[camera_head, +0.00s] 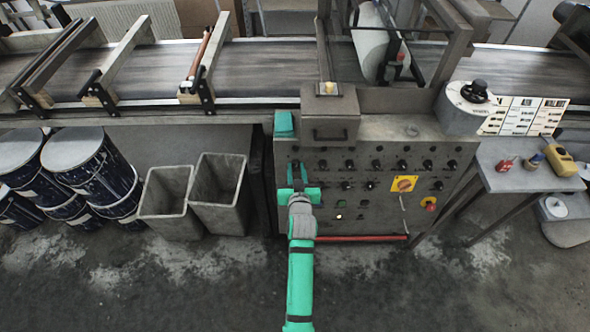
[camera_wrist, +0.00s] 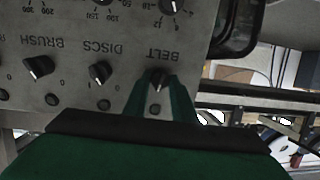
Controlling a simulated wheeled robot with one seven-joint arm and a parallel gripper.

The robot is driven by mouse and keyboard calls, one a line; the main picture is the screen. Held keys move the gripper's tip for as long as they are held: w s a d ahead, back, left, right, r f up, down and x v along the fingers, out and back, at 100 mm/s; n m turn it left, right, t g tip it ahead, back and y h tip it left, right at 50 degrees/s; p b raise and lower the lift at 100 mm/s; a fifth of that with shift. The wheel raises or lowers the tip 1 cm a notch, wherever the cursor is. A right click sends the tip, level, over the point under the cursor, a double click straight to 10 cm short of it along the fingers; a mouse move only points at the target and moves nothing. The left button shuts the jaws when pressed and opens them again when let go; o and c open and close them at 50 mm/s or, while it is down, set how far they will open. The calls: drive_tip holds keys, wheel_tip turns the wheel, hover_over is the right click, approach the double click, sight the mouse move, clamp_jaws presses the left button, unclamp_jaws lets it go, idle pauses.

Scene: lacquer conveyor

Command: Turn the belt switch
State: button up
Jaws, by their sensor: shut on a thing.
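The belt switch (camera_wrist: 158,77) is a dark knob with a light pointer line, under the label BELT on the grey control panel (camera_wrist: 70,75). The labels read upside down in the wrist view. My gripper (camera_wrist: 159,79) has its two green fingers on either side of the knob and is shut on it. In the head view, my gripper (camera_head: 297,173) is at the left part of the panel (camera_head: 365,215) and hides the belt switch. The exact turn of the knob is hard to read.
Neighbouring knobs DISCS (camera_wrist: 100,72) and BRUSH (camera_wrist: 38,68) sit beside the switch. A red-and-yellow switch (camera_head: 404,184) and red button (camera_head: 429,204) are farther right. A red bar (camera_head: 355,238) runs along the panel's bottom. Grey bins (camera_head: 218,190) stand left.

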drive_tip(key=shift+s+m+y, duration=0.1)
drive_tip(key=shift+m+y, duration=0.2)
drive_tip(key=shift+m, duration=1.1)
drive_tip(key=shift+c, duration=0.2)
drive_tip(key=shift+d, duration=0.1)
drive_tip(key=shift+o, duration=0.2)
drive_tip(key=shift+a, duration=0.25)
drive_tip(key=o, duration=1)
drive_tip(key=shift+d, duration=0.1)
drive_tip(key=shift+d, duration=0.15)
drive_tip(key=v, duration=1)
drive_tip(key=shift+s, duration=0.25)
